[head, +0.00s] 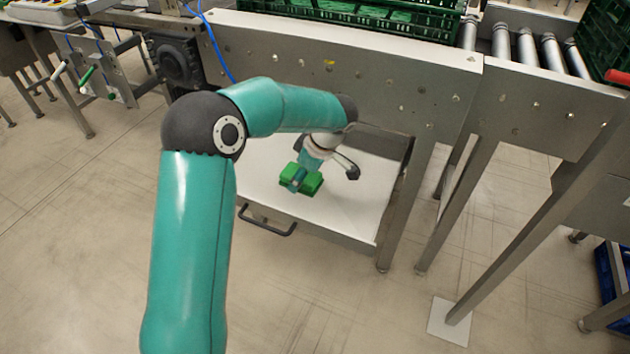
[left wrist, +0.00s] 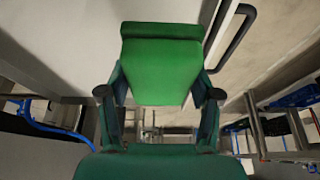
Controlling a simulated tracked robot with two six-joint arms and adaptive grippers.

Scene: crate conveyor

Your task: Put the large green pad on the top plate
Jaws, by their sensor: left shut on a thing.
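The large green pad (head: 313,184) is in the grip of my left gripper (head: 299,178), over a white plate (head: 350,205) below the conveyor frame. In the left wrist view the pad (left wrist: 160,68) fills the space between the two fingers of my left gripper (left wrist: 160,95), which press on its sides. I cannot tell whether the pad touches the plate or hangs above it. Part of the pad is hidden behind a finger. My right gripper is not in view.
The metal conveyor side (head: 400,80) stands behind and above the plate, with legs on the right. A dark handle (head: 267,226) is at the plate's front edge. A green crate (head: 400,18) with green items sits above, near rollers (head: 526,48). The floor in front is clear.

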